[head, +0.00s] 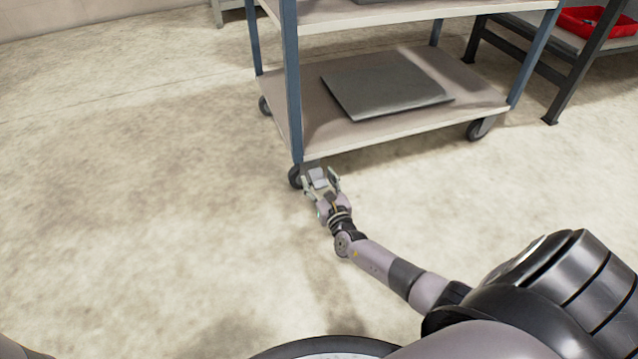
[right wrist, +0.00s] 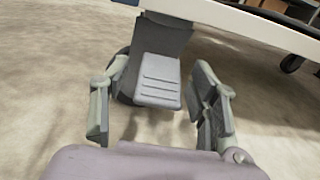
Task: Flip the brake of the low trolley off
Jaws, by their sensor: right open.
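The low trolley (head: 390,130) stands at the top of the head view, with blue-grey posts and two shelves. My right gripper (head: 320,180) is open at its near left caster (head: 295,177). The brake pedal (head: 316,173), a grey ribbed tab, shows between the fingers in the head view. In the right wrist view the brake pedal (right wrist: 159,80) lies ahead of and between the two spread fingers of my right gripper (right wrist: 158,112), with gaps on both sides. The caster wheel is mostly hidden behind the pedal. My left gripper is not in view.
A dark flat plate (head: 385,84) lies on the trolley's lower shelf. Another caster (head: 481,128) is at the right end. A dark-legged table (head: 560,60) with a red tray (head: 597,22) stands at the upper right. The floor left of the trolley is clear.

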